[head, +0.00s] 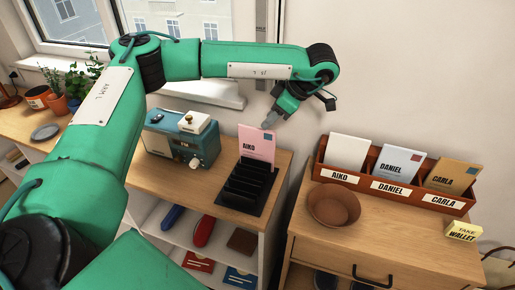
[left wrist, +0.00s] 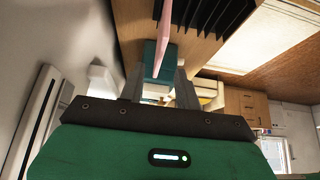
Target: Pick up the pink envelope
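The pink envelope (head: 257,146), labelled AIKO, stands upright in the back of a black slotted rack (head: 246,190) on the wooden cabinet. My left gripper (head: 271,119) is just above the envelope's top right corner. In the left wrist view the envelope (left wrist: 165,36) shows edge-on as a thin pink strip, in line with the gap between the two fingers. The left gripper (left wrist: 160,78) is open there, with its fingers apart on either side of that line. Whether the envelope's edge is between the fingertips is hard to tell. My right gripper is not in view.
A teal radio (head: 181,142) stands left of the rack. A brown letter box (head: 396,187) with envelopes, a brown bowl (head: 334,205) and a yellow note block (head: 463,231) sit on the right cabinet. The wall is close behind my left gripper.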

